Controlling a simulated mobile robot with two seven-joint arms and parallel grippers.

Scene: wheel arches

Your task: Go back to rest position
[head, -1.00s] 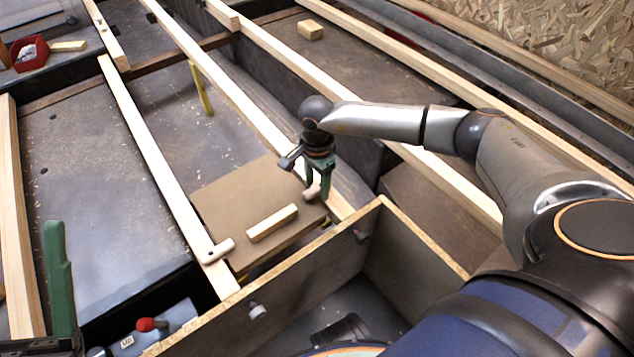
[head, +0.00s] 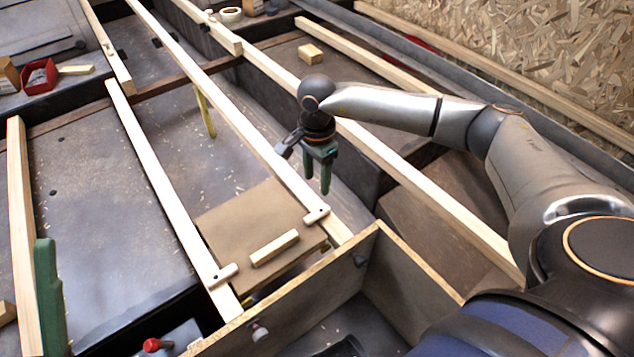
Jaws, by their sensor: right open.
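My right gripper (head: 318,188) is open and empty. Its two green fingers point down just beyond the right wooden rail, above and behind a small wooden peg (head: 316,215) lying on that rail. It looks apart from the peg. At the lower left edge a green finger (head: 50,300) of my left gripper stands upright. The rest of that gripper is out of view, so its opening cannot be seen.
A brown board (head: 228,218) lies between two rails, with a wooden block (head: 274,247) on it. A second peg (head: 223,275) lies on the left rail. An open wooden box (head: 300,290) stands in front. A red bin (head: 39,76) is at the far left.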

